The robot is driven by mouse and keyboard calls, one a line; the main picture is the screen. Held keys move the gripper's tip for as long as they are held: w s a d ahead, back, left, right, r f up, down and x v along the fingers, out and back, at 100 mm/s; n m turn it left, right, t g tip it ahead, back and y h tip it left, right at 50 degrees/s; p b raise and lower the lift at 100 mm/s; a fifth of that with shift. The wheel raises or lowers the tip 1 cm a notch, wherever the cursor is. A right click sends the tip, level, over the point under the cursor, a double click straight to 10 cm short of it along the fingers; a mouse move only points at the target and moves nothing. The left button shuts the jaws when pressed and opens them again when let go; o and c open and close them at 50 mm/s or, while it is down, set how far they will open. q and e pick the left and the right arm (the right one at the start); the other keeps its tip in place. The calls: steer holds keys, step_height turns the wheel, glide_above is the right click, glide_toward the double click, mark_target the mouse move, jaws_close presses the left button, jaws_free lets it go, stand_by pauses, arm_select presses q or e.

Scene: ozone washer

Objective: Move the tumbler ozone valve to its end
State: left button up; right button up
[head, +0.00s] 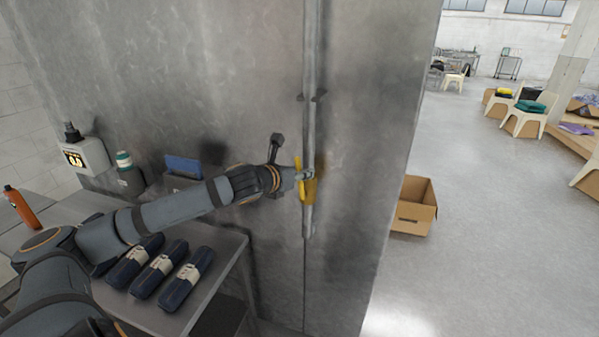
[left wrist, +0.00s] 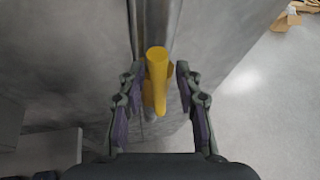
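A yellow handle (head: 299,181) sits on the vertical rod of a tall grey metal cabinet. I see no label that tells whether this is the tumbler ozone valve. My left gripper (head: 298,175) reaches it from the left. In the left wrist view the yellow handle (left wrist: 157,75) stands between the two fingers of the left gripper (left wrist: 159,72), with a gap on each side. The gripper is open and not clamped on it. The handle is partly hidden by the gripper in the head view. My right gripper is not in view.
The grey cabinet (head: 230,70) fills the middle. A metal table (head: 215,290) with several dark rolls (head: 187,278) stands below my left arm. A white display box (head: 85,155) is at the left. An open cardboard box (head: 413,207) is on the floor right of the cabinet, with free floor beyond.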

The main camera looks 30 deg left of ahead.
mark_target(307, 137)
arm_select(q)
steer(key=shift+r, duration=0.1)
steer(key=shift+a+r, duration=0.1)
steer(key=shift+r, duration=0.2)
step_height(307, 137, up, 9)
steer(key=shift+r, duration=0.15)
